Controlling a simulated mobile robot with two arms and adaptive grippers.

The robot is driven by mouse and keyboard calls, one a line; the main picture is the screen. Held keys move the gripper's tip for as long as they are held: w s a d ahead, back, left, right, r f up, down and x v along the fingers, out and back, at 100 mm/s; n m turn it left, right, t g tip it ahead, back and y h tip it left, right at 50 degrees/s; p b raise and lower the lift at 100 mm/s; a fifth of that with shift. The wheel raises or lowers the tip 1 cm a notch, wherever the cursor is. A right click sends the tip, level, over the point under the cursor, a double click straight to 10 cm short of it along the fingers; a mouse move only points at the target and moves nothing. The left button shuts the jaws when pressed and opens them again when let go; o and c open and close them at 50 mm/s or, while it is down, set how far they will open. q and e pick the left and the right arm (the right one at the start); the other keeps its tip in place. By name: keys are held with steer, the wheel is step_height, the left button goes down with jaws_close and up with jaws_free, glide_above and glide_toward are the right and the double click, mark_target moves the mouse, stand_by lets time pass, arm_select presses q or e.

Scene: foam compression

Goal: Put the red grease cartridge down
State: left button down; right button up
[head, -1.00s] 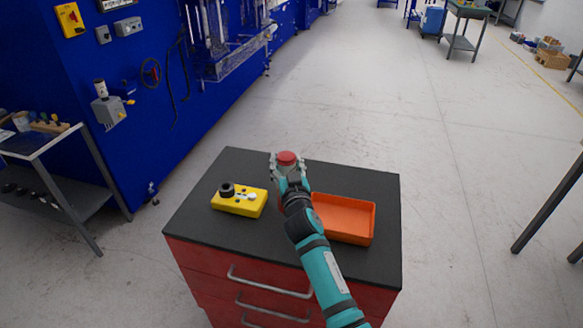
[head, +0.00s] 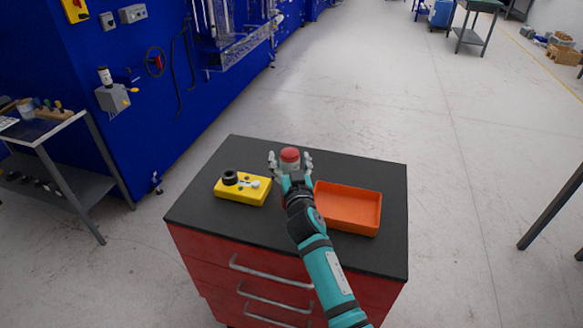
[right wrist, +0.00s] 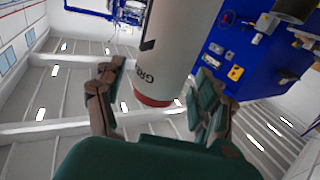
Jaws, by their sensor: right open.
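The red grease cartridge (head: 290,155) stands upright on the dark top of the red cabinet, towards the back edge; mostly its red cap shows in the head view. In the right wrist view its pale body with dark lettering (right wrist: 180,40) and a red end show large between the fingers. My right gripper (head: 290,160) is open, with its fingers spread to both sides of the cartridge; gaps show between fingers and body in the right wrist view (right wrist: 160,95). My left gripper is not in view.
A yellow block (head: 242,191) with a black ring and small parts lies left of the cartridge. An orange tray (head: 347,226), empty, lies to the right, beside my right arm. The dark cabinet top (head: 240,226) is bare in front and at the back right.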

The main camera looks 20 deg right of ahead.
steer(key=s+a+b, duration=0.1)
steer(key=s+b, duration=0.1)
steer(key=s, duration=1)
steer(key=shift+a, duration=0.4)
steer(key=shift+f, duration=0.1)
